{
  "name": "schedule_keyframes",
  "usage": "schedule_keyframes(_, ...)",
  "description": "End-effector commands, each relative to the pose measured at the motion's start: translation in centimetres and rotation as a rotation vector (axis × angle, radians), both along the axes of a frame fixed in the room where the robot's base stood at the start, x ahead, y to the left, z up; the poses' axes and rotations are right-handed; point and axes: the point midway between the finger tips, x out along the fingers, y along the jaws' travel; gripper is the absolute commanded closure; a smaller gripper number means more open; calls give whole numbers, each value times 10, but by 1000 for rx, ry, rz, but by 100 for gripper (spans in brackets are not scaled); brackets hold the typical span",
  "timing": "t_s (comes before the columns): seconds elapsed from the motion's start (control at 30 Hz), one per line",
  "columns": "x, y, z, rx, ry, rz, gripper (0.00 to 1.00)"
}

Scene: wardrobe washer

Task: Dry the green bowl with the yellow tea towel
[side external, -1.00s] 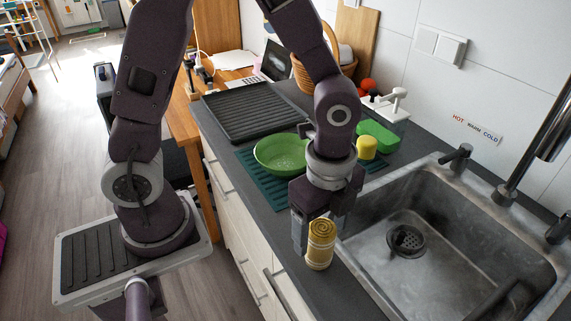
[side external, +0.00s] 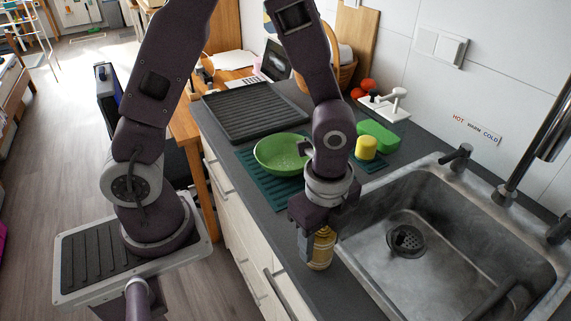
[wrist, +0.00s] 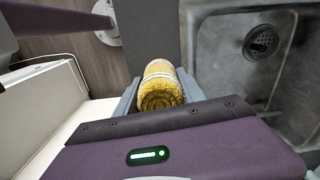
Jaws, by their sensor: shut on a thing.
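The yellow tea towel (side external: 322,250) is a rolled cylinder with a pale band, standing upright on the dark counter edge left of the sink. My gripper (side external: 318,248) is lowered over it and shut on it. In the wrist view the roll (wrist: 160,86) sits between my gripper's two fingers (wrist: 158,92), its spiral end facing the camera. The green bowl (side external: 282,153) stands upright on a teal ribbed mat (side external: 262,182), behind and left of my gripper. My arm covers a little of its right side.
A green block-like thing (side external: 378,136) and a yellow cylinder (side external: 366,148) stand behind my wrist. A black ribbed tray (side external: 250,110) lies beyond the bowl.

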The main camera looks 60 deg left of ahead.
Motion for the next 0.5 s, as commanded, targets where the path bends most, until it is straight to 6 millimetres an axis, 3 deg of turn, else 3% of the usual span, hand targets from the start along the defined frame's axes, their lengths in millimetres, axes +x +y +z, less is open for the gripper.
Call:
schedule_keyframes(0.17, 0, 0, 3, 0, -2, 1, 86)
schedule_keyframes(0.5, 1, 0, 43, -2, -4, 2, 86)
